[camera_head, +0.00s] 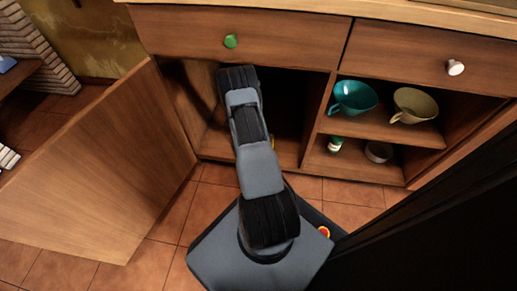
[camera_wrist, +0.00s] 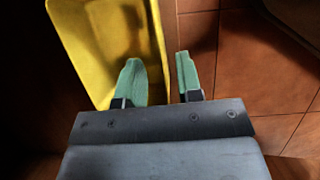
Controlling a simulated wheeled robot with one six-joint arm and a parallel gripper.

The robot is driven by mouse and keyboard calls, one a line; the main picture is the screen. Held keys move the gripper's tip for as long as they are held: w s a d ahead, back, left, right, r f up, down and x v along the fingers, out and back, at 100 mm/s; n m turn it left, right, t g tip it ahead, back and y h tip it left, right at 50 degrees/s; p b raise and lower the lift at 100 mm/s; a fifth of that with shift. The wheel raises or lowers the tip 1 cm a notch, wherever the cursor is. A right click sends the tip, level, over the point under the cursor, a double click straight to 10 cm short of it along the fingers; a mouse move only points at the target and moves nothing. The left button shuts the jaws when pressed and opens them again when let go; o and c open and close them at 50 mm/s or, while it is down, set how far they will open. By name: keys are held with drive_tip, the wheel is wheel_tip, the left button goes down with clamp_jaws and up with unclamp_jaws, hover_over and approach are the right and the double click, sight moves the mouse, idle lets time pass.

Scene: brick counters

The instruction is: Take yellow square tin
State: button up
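The yellow square tin (camera_wrist: 105,45) fills the upper left of the wrist view, with its open inside facing the camera. My gripper (camera_wrist: 160,78) has two green fingers with a gap between them. The left finger overlaps the tin's inside, and the right finger is outside, over the tiled floor. The tin's right wall runs between the fingers, and I cannot tell whether either touches it. In the head view, my arm reaches into the open lower cabinet and hides my gripper. Only a small yellow patch of the tin (camera_head: 272,141) shows beside the arm.
The cabinet door (camera_head: 95,165) stands open at the left. Right shelves hold a teal cup (camera_head: 352,98), a beige cup (camera_head: 414,104), a small green-and-white item (camera_head: 336,145) and a round dish (camera_head: 378,152). Drawers with a green knob (camera_head: 231,41) and white knob (camera_head: 455,67) sit above.

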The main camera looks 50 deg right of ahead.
drive_tip(key=b+x, duration=0.1)
drive_tip(key=x, duration=0.3)
drive_tip(key=shift+f+b, duration=0.2)
drive_tip(key=shift+b, duration=0.15)
drive_tip(key=shift+c, duration=0.5)
clamp_jaws()
drive_tip(key=shift+r, duration=0.1)
